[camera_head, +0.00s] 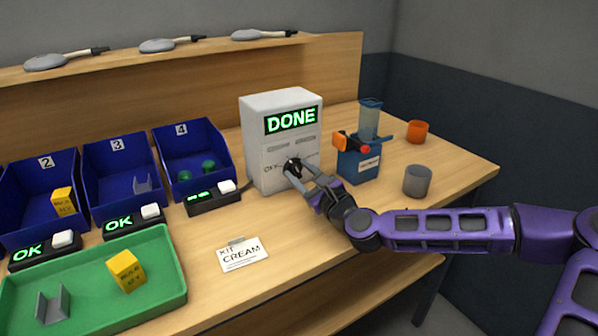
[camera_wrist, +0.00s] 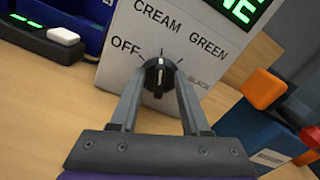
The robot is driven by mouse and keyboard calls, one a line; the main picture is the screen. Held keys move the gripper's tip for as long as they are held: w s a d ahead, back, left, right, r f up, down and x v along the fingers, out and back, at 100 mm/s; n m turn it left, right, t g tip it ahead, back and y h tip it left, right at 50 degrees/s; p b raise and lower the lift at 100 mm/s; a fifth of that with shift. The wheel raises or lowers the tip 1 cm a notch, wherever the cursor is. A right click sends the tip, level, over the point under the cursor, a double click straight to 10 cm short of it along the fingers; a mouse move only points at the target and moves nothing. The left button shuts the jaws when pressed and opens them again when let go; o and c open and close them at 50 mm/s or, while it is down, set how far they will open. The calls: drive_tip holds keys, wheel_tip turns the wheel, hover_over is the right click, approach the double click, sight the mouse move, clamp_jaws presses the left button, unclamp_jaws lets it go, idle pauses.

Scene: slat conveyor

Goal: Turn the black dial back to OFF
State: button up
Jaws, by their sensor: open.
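The black dial (camera_wrist: 158,77) is on the front of a white box (camera_head: 256,142) whose green screen (camera_head: 291,119) reads DONE. Labels OFF, CREAM, GREEN and BLACK surround the dial in the wrist view. Its white mark points upward, seemingly at the tick near CREAM and not at OFF. The dial also shows in the head view (camera_head: 292,166), partly behind my gripper. My gripper (camera_head: 303,179) is open in front of the box. In the wrist view its fingers (camera_wrist: 159,82) stand on either side of the dial; I cannot tell whether they touch it.
A blue device (camera_head: 358,165) with an orange part stands right of the box, near a grey cup (camera_head: 417,181) and an orange cup (camera_head: 417,131). Blue bins and a green tray (camera_head: 170,255) are at left. A KIT CREAM card (camera_head: 243,255) lies in front.

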clamp_jaws()
drive_tip(key=shift+n, duration=0.3)
drive_tip(key=n, duration=0.3)
drive_tip(key=shift+s+a+n, duration=0.1)
drive_tip(key=shift+a+n, duration=0.05)
drive_tip(key=shift+n, duration=0.15)
drive_tip(key=n, duration=0.4)
drive_tip(key=shift+a+f+n, duration=0.1)
drive_tip(key=shift+f+n, duration=0.15)
drive_tip(key=shift+n, duration=0.35)
unclamp_jaws()
